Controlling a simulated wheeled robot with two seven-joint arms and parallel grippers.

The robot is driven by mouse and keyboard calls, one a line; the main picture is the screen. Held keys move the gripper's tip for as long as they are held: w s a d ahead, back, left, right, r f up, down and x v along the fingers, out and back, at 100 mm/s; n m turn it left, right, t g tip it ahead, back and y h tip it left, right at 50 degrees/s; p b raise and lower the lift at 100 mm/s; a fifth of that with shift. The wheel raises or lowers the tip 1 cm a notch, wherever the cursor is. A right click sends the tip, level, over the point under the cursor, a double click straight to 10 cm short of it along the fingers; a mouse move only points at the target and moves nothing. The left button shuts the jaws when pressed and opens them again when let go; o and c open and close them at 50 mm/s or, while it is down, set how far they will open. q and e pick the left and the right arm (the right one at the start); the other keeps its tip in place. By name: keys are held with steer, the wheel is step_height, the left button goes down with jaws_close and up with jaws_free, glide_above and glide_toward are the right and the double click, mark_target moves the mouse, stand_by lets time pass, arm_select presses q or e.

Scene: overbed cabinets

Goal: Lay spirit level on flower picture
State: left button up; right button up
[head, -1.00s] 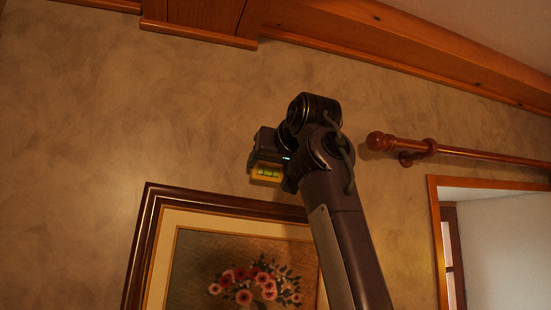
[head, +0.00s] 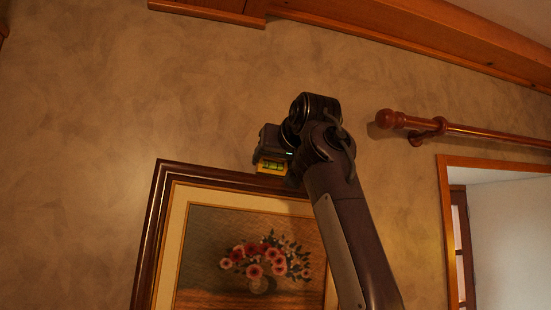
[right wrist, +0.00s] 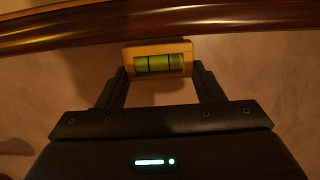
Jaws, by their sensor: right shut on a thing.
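The spirit level (head: 271,167) is a small yellow block with a green vial. My right gripper (head: 268,158) is shut on it, just above the top edge of the flower picture (head: 165,215). The picture hangs on the wall in a dark brown frame, with a vase of red and pink flowers. In the right wrist view the level (right wrist: 158,60) sits between the two fingers of the gripper (right wrist: 158,78), close to the frame's dark top edge (right wrist: 90,25). I cannot tell whether the level touches the frame. My left gripper is not in view.
A wooden curtain rod (head: 480,133) with a round end is on the wall to the right, above a window recess (head: 505,235). A wooden cabinet edge (head: 350,42) runs along the top. The wall left of the picture is bare.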

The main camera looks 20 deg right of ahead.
steer(key=shift+f, duration=0.25)
stand_by(0.3)
steer(key=o, duration=1.1)
steer(key=shift+o, duration=0.2)
steer(key=shift+s+b, duration=0.35)
steer(key=shift+b, duration=0.15)
steer(key=s+r+b, duration=0.1)
steer(key=s+b, duration=0.2)
steer(key=s, duration=0.4)
steer(key=shift+d+b, duration=0.2)
steer(key=shift+b, duration=0.15)
